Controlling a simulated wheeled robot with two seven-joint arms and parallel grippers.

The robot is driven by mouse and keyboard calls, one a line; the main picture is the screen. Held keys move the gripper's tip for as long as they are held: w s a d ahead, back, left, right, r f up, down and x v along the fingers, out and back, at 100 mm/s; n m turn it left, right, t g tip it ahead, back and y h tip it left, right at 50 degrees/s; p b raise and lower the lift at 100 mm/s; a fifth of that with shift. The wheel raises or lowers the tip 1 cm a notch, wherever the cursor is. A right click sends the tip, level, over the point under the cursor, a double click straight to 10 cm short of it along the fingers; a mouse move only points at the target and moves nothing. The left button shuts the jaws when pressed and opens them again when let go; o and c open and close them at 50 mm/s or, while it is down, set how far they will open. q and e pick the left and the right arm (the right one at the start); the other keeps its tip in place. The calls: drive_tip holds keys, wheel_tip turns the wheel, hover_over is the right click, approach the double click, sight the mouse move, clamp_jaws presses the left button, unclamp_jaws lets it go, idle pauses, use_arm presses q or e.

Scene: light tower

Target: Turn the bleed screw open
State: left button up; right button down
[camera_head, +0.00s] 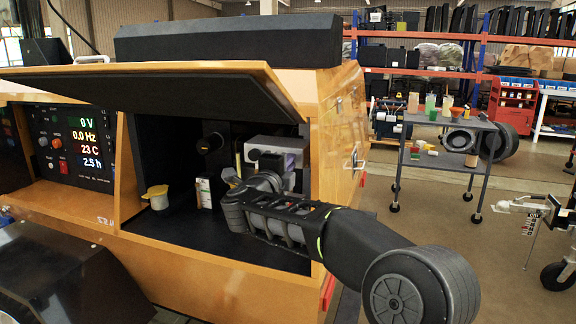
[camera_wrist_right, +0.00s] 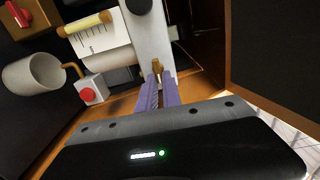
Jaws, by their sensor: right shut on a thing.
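The bleed screw (camera_wrist_right: 157,67) is a small brass-coloured piece at the base of a grey bracket in the right wrist view. My right gripper (camera_wrist_right: 157,84) has its purple fingers shut on it. In the head view my right arm reaches from the right into the open compartment, and the gripper (camera_head: 233,178) is beside a light grey block (camera_head: 283,146). The screw cannot be made out in the head view, and how far it is turned cannot be told. My left gripper is not in view.
The raised black flap (camera_head: 160,85) hangs above. A lit control panel (camera_head: 77,145) is to the left. A red-buttoned white box (camera_wrist_right: 91,91) shows near the fingers.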

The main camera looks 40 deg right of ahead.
drive_tip(key=c, duration=1.5)
unclamp_jaws()
drive_tip(key=shift+d, duration=0.1)
drive_tip(key=v, duration=0.8)
